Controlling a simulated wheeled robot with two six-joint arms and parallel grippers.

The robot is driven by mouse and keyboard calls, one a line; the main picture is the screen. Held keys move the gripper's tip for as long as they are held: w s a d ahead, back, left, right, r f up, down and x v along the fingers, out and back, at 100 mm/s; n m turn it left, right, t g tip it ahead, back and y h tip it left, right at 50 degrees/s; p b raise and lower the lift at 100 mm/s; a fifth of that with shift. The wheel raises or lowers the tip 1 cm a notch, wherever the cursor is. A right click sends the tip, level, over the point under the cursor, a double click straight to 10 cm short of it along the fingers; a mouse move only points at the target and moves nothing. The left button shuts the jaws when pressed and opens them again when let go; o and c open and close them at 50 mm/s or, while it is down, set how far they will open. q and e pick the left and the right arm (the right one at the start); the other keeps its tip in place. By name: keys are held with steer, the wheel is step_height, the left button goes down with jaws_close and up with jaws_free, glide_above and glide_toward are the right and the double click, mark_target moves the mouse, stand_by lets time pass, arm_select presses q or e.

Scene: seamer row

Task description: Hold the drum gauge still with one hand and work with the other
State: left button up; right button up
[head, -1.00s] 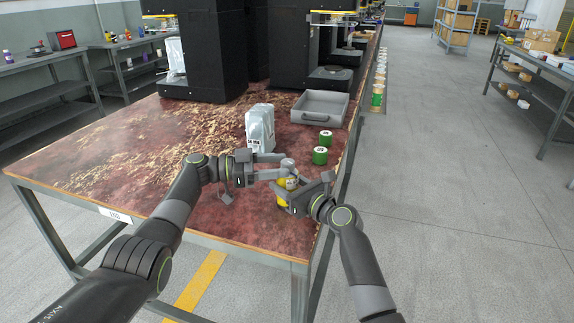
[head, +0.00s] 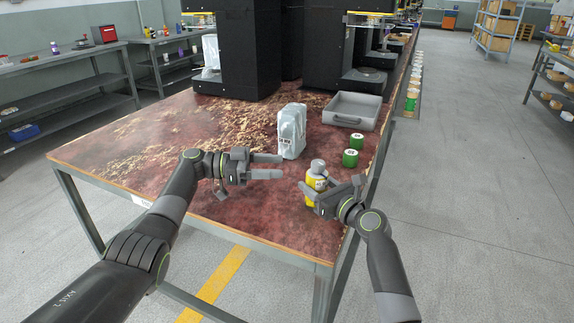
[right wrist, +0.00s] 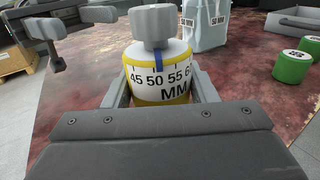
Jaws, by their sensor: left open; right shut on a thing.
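The drum gauge (head: 316,184) stands upright near the right edge of the table, yellow and white with a grey knob (right wrist: 153,22) on top. In the right wrist view its drum (right wrist: 160,72) shows a scale with 45, 50, 55 and MM, and a blue mark near 50 to 55. My right gripper (head: 326,194) is shut on the drum gauge, with a finger on each side of its body. My left gripper (head: 281,167) is open and empty, to the left of the gauge and apart from the knob.
A grey-white pouch (head: 291,131) stands behind the grippers. Two green cylinders (head: 350,158) stand to the right, before a grey tray (head: 353,111). Black machines (head: 250,50) stand at the back of the table (head: 150,140). The table's left part is clear.

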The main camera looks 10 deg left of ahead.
arm_select(q)
steer(key=w+d+n+t+y, duration=0.2)
steer(key=y, duration=0.2)
steer(key=n+t+y, duration=0.5)
steer(key=n+t, duration=0.4)
steer(key=t, duration=0.3)
glide_toward(314, 167)
steer(key=x, duration=1.2)
steer(key=shift+s, duration=0.1)
